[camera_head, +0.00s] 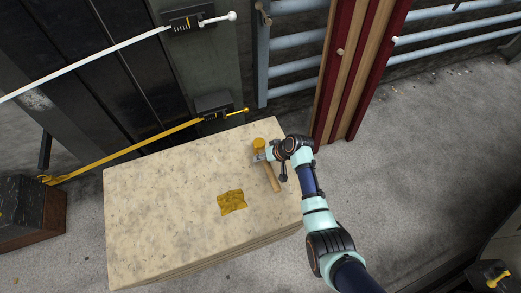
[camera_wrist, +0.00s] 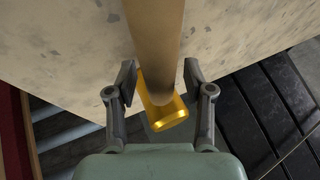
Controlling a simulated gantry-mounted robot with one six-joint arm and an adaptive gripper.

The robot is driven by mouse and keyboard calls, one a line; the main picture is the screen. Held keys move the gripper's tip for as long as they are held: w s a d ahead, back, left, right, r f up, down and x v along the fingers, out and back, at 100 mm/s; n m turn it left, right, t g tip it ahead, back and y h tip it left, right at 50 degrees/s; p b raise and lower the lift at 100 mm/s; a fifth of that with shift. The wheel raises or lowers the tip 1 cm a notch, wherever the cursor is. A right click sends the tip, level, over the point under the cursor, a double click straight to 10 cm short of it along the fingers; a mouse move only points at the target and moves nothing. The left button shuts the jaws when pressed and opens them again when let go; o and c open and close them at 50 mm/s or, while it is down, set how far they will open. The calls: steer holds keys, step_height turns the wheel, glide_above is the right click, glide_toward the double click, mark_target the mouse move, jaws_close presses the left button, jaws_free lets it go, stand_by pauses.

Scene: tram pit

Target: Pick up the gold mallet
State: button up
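The gold mallet has a gold head (camera_head: 259,144) and a wooden handle (camera_head: 271,178). In the head view it lies near the far right corner of the speckled stone block (camera_head: 160,205). My gripper (camera_head: 265,155) is at the mallet, close to the head end. In the wrist view, my gripper (camera_wrist: 160,75) is open, with one finger on each side of the handle (camera_wrist: 155,40) just by the gold head (camera_wrist: 165,112). Small gaps seem to show beside the handle; I cannot tell whether a finger touches it.
A yellow cloth-like piece (camera_head: 231,202) lies on the block. Beyond the block stand a yellow lever (camera_head: 140,148), a white lever (camera_head: 100,55), blue pipes (camera_head: 295,42) and red and wooden boards (camera_head: 350,70). The left part of the block top is clear.

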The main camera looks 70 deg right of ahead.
jaws_close()
steer(key=shift+r, duration=0.1)
step_height(320, 180, up, 20)
steer(key=p, duration=0.2)
steer(key=shift+c, duration=2.4)
jaws_free()
jaws_close()
